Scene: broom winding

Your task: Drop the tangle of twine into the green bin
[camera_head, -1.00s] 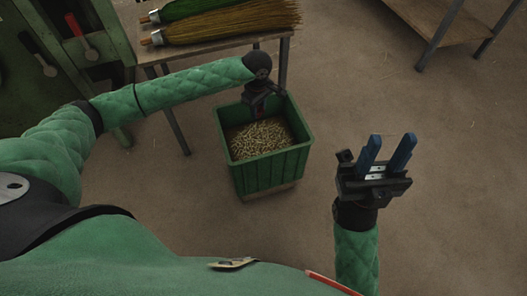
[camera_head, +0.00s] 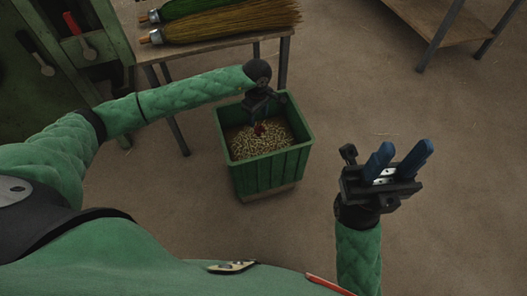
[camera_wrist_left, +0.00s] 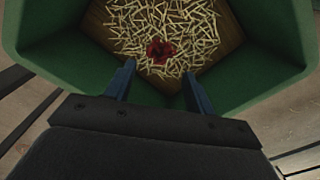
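The tangle of twine (camera_head: 259,129) is a small red clump. It shows inside the green bin (camera_head: 270,172), over pale short scraps, below my left gripper (camera_head: 262,113). In the left wrist view the red tangle (camera_wrist_left: 160,50) appears beyond the fingertips, apart from them, against the scraps; I cannot tell if it rests on them. My left gripper (camera_wrist_left: 158,75) has its two blue fingers spread with nothing between them, pointing down into the bin. My right gripper (camera_head: 398,158) is open and empty, out to the right of the bin.
A wooden bench (camera_head: 216,45) with broom heads (camera_head: 232,22) stands behind the bin. A green cabinet (camera_head: 85,40) with hanging tools is at the far left. Another table (camera_head: 440,18) is at the top right. The brown floor around the bin is mostly clear.

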